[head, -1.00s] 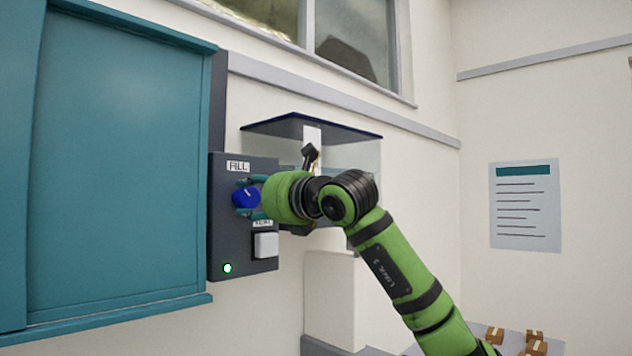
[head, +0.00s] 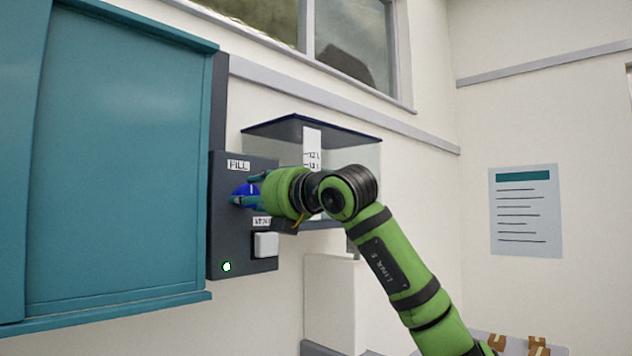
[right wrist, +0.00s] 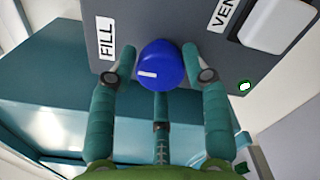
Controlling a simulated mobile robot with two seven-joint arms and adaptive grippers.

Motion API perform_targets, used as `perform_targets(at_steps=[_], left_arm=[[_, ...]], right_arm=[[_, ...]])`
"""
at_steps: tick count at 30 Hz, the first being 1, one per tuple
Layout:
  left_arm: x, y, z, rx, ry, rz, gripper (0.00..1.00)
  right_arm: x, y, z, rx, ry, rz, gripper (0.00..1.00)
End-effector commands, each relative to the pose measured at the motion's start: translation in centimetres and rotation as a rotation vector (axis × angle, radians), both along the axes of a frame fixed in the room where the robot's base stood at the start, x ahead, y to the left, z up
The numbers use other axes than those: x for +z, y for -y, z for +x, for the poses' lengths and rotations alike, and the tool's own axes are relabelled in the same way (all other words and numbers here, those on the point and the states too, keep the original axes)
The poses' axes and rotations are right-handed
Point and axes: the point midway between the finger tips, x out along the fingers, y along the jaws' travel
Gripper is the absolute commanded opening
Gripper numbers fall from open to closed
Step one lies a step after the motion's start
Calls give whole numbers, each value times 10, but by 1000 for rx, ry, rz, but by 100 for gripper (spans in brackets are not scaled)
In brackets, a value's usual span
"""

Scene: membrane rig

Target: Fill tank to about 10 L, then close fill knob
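The blue fill knob (head: 250,188) sits under the FILL label on a dark control panel (head: 228,235). In the right wrist view the knob (right wrist: 160,64) shows a white mark pointing left, toward the FILL label (right wrist: 106,37). My right gripper (head: 246,190) is around the knob; in the right wrist view its fingertips (right wrist: 159,58) lie against both sides of it. The clear tank (head: 355,155) with a white scale strip (head: 312,140) hangs behind my right arm, which hides its lower part. I cannot read the water level. My left gripper is out of view.
A white vent button (head: 265,245) is below the knob, and a lit indicator (head: 227,267) is at the panel's lower left. A teal cabinet (head: 120,170) adjoins the panel on the left. A notice (head: 525,210) hangs on the right wall.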

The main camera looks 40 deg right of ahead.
Motion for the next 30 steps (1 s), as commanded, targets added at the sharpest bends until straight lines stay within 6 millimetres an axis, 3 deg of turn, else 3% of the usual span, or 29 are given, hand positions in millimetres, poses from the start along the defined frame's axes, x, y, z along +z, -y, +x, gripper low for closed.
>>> perform_targets(at_steps=[13, 30], left_arm=[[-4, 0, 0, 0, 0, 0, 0], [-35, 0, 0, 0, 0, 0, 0]], right_arm=[[-1, 1, -5, -1, 1, -3, 71], [-2, 5, -62, -1, 2, -3, 71]])
